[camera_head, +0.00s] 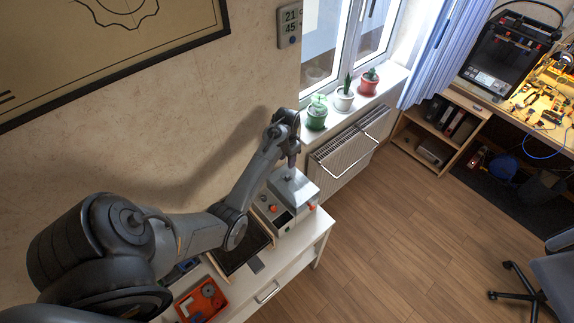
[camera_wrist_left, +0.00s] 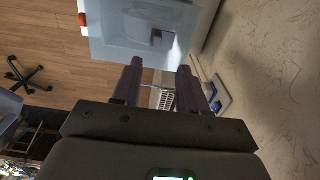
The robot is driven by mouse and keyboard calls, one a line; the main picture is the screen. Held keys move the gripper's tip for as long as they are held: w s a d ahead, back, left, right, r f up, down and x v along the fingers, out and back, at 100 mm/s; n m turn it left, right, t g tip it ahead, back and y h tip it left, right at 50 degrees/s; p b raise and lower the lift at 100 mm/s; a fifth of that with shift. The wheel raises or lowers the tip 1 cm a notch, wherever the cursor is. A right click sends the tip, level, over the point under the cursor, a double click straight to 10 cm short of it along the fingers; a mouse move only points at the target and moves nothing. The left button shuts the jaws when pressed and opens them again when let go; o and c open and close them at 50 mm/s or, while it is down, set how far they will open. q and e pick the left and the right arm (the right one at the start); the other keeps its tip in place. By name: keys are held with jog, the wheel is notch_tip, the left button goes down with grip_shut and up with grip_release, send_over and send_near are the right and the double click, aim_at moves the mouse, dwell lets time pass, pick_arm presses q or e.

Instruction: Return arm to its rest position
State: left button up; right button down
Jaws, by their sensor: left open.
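My left arm (camera_head: 190,235) reaches in from the lower left of the head view. Its gripper (camera_head: 292,160) points down just above a grey box-shaped device with orange knobs (camera_head: 284,208) on the white cabinet. In the left wrist view the two dark fingers of my left gripper (camera_wrist_left: 160,75) are apart, with nothing between them. The pale blue-grey top of the device (camera_wrist_left: 115,35), with a small raised part (camera_wrist_left: 157,38), lies just beyond the fingertips; I cannot tell whether they touch it. My right gripper is not in view.
The white cabinet (camera_head: 312,243) also holds a dark framed panel (camera_head: 238,255) and an orange-red tray (camera_head: 203,301). A radiator (camera_head: 345,148) and a windowsill with potted plants (camera_head: 343,100) are behind. Open wooden floor (camera_head: 400,240) lies to the right.

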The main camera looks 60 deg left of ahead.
pick_arm(q)
jog(key=shift+r, duration=0.6)
jog(key=shift+s+f, duration=0.1)
jog(key=s+d+f+m+g+y+p, duration=0.1)
jog(key=s+d+f+m+g+p, duration=0.2)
jog(key=s, duration=0.5)
jog(key=s+d+f+y+p, duration=0.1)
jog(key=s+d+f, duration=0.35)
jog(key=s, duration=0.35)
jog(key=s+d+r+m+t+p, duration=0.1)
jog(key=s+d+r, duration=0.2)
jog(key=d, duration=0.5)
jog(key=s+d+r+m+t+p, duration=0.1)
jog(key=s+d+r+m, duration=0.15)
jog(key=d, duration=0.55)
jog(key=w+d+r+n+t+h, duration=0.1)
jog(key=w+d+r+t, duration=0.1)
jog(key=d+r, duration=0.3)
jog(key=w+d+r+n+t+h, duration=0.1)
jog(key=w+d+r+t, duration=0.1)
jog(key=d+r, duration=0.3)
notch_tip(320, 180, up, 3)
jog(key=shift+d+t, duration=0.3)
jog(key=shift+d, duration=0.1)
